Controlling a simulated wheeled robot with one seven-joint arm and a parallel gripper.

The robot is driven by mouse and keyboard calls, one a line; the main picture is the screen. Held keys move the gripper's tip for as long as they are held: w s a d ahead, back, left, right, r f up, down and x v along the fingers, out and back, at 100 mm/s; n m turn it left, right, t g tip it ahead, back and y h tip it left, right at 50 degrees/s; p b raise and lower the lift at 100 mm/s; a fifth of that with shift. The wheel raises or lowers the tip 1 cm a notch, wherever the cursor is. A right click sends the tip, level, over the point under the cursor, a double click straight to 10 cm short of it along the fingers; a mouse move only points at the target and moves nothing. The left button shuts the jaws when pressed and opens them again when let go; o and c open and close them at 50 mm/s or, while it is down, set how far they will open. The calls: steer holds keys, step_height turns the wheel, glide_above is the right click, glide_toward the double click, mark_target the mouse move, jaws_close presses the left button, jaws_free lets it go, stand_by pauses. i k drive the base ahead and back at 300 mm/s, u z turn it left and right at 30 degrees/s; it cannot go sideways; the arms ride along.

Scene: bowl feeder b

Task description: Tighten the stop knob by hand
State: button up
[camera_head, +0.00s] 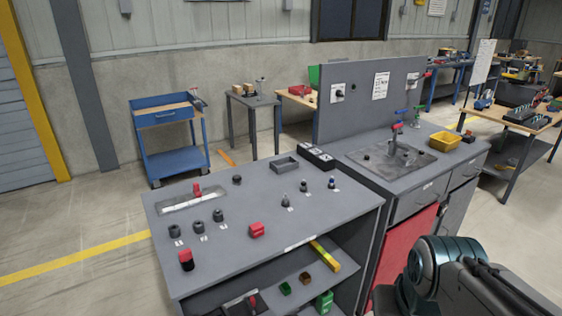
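I cannot tell for sure which part is the stop knob. A dark round knob (339,92) on a white plate sits on the upright grey panel (347,117). Several black knob-like parts stand on the near grey bench, one of them at its left (197,227). A black part with a red top (186,260) stands near that bench's front left corner. A metal plate (372,157) on the right bench carries a fixture with blue and red parts (397,134). Part of my arm shows at the lower right, but my gripper is outside the view.
The near grey bench (245,200) has open shelves with a yellow bar (325,256) and small bins. A red block (257,230) and a grey tray (284,164) lie on top. A yellow bin (445,141) stands on the right bench. A blue cart (172,157) stands behind. Floor at left is clear.

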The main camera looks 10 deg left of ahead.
mark_target(237, 178)
steer(key=z, duration=0.2)
steer(key=i, duration=0.7)
steer(key=u, duration=0.7)
steer(key=i, duration=0.75)
steer(key=u, duration=0.8)
